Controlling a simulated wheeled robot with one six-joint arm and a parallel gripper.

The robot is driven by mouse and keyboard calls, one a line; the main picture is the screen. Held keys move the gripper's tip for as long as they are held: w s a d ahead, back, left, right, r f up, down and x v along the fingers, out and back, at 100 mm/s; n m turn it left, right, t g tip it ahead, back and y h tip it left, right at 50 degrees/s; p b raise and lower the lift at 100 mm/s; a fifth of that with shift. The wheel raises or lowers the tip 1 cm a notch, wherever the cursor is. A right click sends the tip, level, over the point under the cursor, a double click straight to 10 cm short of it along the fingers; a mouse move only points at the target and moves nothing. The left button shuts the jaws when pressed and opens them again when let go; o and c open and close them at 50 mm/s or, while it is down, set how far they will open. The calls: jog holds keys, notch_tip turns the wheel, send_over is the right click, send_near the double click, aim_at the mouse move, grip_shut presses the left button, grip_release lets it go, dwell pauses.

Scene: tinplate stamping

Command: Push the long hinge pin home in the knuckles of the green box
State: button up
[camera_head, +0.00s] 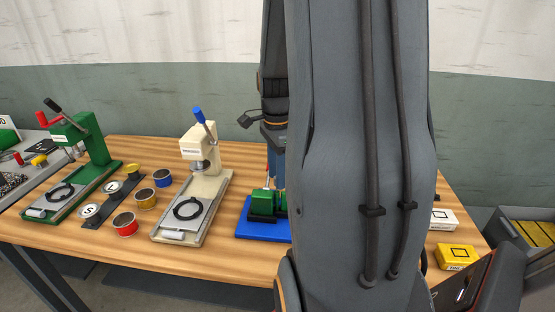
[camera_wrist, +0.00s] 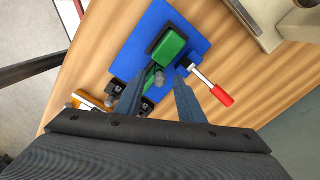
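The green box (camera_wrist: 172,48) lies on a blue plate (camera_wrist: 205,40) in the wrist view, with a dark panel along its side. In the head view the green box (camera_head: 263,203) and blue plate (camera_head: 262,229) are partly hidden by my arm. My gripper (camera_wrist: 157,79) is open, its two fingers pointing at the near end of the box. A small grey rounded piece (camera_wrist: 159,79) shows between the fingertips, with a gap on each side. I cannot tell whether it is the hinge pin; the knuckles are not clear. In the head view my gripper (camera_head: 277,182) is over the box.
A red-handled lever (camera_wrist: 221,94) stands at the plate's right edge. Black blocks (camera_wrist: 119,87) sit near the left finger. A cream press (camera_head: 205,175) and a green press (camera_head: 88,150) stand to the left. White (camera_head: 443,219) and yellow (camera_head: 457,257) boxes lie at right.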

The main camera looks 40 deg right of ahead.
jog(key=shift+f, duration=0.85)
jog(key=shift+c, duration=0.4)
grip_shut()
jog(key=shift+r, duration=0.15)
notch_tip(320, 180, up, 10)
jog(key=p, duration=0.9)
